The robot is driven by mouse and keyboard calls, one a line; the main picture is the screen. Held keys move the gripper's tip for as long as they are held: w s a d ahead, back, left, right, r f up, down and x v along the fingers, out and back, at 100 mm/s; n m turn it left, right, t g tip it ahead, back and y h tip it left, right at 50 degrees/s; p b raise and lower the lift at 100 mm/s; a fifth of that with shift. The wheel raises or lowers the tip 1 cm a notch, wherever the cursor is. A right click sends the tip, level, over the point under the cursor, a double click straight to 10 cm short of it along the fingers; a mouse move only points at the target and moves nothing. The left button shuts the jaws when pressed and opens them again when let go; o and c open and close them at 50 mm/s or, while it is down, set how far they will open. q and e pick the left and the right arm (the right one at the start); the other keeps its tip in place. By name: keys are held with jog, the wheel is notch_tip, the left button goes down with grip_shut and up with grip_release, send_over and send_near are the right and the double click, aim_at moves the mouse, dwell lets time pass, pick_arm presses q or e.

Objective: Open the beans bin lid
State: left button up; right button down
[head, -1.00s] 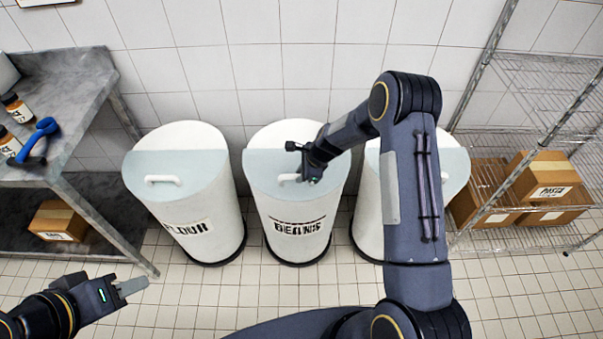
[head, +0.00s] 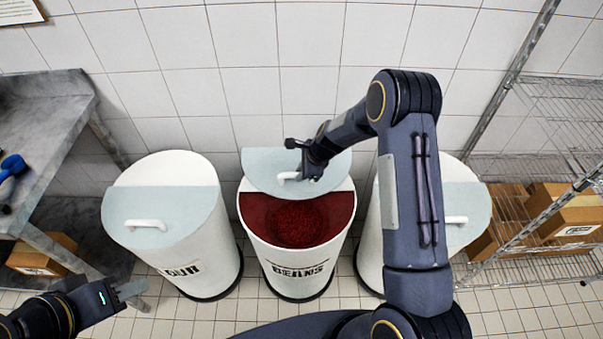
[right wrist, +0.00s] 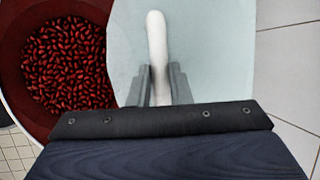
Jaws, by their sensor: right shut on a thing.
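The beans bin (head: 292,262) stands in the middle of three white bins, its front label partly readable. Its pale blue lid (head: 262,165) is swung up at the back, and red beans (head: 296,224) show inside. My right gripper (head: 303,176) is at the lid and shut on the white lid handle (head: 288,175). In the right wrist view the handle (right wrist: 157,50) runs between the two fingers, with the beans (right wrist: 68,62) open to the left. My left gripper (head: 130,291) is at the lower left, away from the bins; its finger gap is not clear.
The flour bin (head: 185,235) stands to the left with its lid down. A third bin (head: 370,250) stands to the right, partly behind my right arm. A grey table (head: 45,120) is at the left, a wire rack (head: 540,165) with boxes at the right.

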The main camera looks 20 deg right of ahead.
jog(key=shift+w+d, duration=0.1)
jog(key=shift+w, duration=0.25)
jog(key=c, duration=1.3)
grip_release()
jog(key=shift+v, duration=3.95)
jog(key=shift+s, duration=0.1)
